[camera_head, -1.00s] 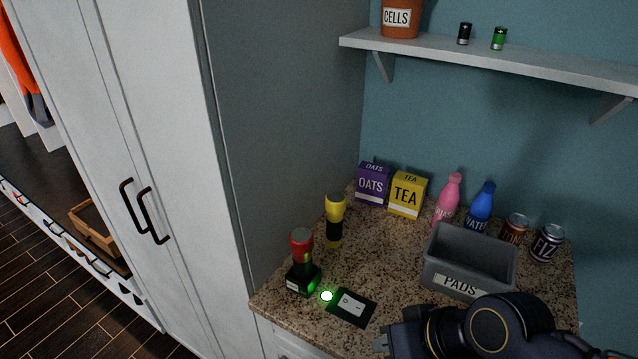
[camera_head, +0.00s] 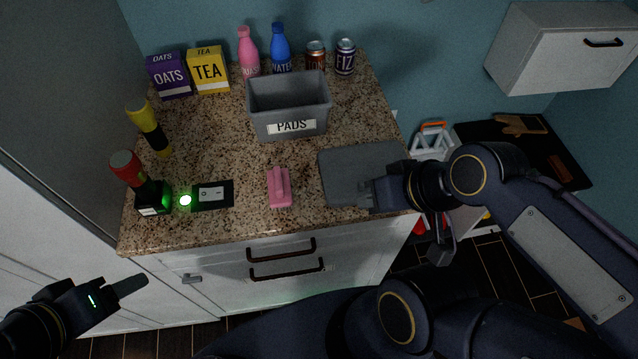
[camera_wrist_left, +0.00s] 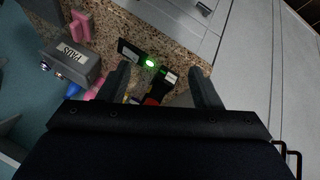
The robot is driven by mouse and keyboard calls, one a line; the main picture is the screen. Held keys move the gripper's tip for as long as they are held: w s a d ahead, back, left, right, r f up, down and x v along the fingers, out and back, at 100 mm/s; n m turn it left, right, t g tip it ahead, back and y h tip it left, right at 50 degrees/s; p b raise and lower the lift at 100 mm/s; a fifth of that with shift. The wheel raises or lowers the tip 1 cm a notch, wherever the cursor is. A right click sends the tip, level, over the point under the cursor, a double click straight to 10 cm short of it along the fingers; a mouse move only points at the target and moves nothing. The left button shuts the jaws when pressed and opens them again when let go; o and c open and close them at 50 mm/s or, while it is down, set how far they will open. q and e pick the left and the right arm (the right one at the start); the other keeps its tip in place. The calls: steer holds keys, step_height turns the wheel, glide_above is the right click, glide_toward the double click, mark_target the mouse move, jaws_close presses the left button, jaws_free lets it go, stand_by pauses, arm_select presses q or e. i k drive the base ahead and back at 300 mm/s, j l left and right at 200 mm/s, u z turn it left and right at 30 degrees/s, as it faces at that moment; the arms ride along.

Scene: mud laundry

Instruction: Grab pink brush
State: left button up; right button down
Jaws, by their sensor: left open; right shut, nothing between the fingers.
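The pink brush (camera_head: 279,187) lies on the speckled countertop near its front edge, in front of the grey PADS bin. It also shows in the left wrist view (camera_wrist_left: 80,25), at the upper left. My left gripper (camera_head: 138,287) is in front of the counter at the lower left, apart from the brush. In the left wrist view its two fingers (camera_wrist_left: 160,88) are spread with nothing held. My right gripper (camera_head: 366,194) is over the grey mat, to the right of the brush, shut and empty.
The grey PADS bin (camera_head: 289,107) stands behind the brush. A grey mat (camera_head: 345,165) lies right of it. A black card (camera_head: 213,194) and a red flashlight in a charger (camera_head: 153,196) are at left. Boxes, bottles and cans line the back.

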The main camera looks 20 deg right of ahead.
mark_target(280, 193)
steer(key=z, duration=0.45)
steer(key=k+j+z, duration=0.15)
steer(key=j, duration=1.45)
steer(key=i, duration=0.05)
